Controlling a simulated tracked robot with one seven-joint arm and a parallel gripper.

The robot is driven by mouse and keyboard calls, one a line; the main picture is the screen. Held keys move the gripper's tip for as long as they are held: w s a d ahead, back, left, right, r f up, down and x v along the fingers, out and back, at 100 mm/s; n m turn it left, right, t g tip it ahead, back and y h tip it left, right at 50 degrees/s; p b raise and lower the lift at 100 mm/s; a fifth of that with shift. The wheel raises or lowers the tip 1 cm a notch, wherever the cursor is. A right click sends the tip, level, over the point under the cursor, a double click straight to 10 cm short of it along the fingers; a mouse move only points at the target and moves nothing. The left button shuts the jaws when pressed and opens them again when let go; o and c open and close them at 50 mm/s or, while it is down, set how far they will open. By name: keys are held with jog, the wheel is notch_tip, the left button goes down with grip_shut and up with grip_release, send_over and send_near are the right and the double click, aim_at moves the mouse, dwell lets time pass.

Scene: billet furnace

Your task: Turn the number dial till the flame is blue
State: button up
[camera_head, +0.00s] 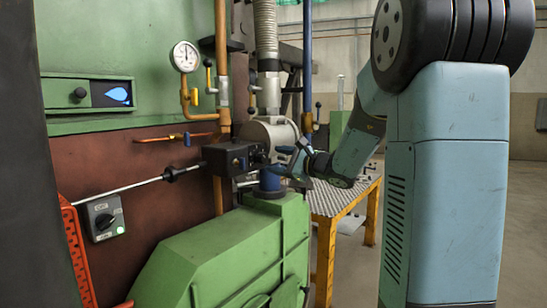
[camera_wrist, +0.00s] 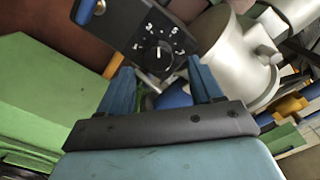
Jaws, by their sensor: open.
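The number dial (camera_wrist: 158,58) is a black knob on a dark face with white numerals around it. Its black box (camera_head: 226,158) shows in the head view, the face turned right and hard to read. The flame in the furnace's peep window (camera_head: 118,94) is blue. My gripper (camera_wrist: 159,65) is open, its two blue fingers on either side of the dial in the wrist view, with gaps to the knob; depth is unclear. In the head view my gripper (camera_head: 287,163) is just right of the box, and the knob is mostly hidden.
A switch box (camera_head: 103,217) with a lever rod above it is at left. A pressure gauge (camera_head: 185,57) and pipes stand behind. A silver blower housing (camera_wrist: 235,58) is close right of the dial. A green machine body (camera_head: 235,255) lies below, a yellow-legged table (camera_head: 345,205) at right.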

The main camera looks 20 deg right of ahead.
jog(key=v, duration=0.9)
jog(key=shift+s, duration=0.15)
jog(key=s+a+f+n+g+h, duration=0.1)
jog(key=s+a+f+n+g, duration=0.2)
jog(key=s+a+n+g, duration=0.25)
jog(key=s+a+f+n+g, duration=0.3)
jog(key=s+a+n, duration=0.1)
jog(key=s+a, duration=0.35)
jog(key=s+d+f+n+h, duration=0.1)
jog(key=s+d+n+h, duration=0.1)
jog(key=s+n+h, duration=0.2)
jog(key=s+d+f+n+h, duration=0.2)
jog(key=s+n+h, duration=0.3)
jog(key=s, duration=0.3)
jog(key=shift+s+d+f+h, duration=0.25)
jog(key=shift+s+d+h, duration=0.05)
jog(key=shift+s+d, duration=0.1)
jog(key=shift+n+g, duration=0.25)
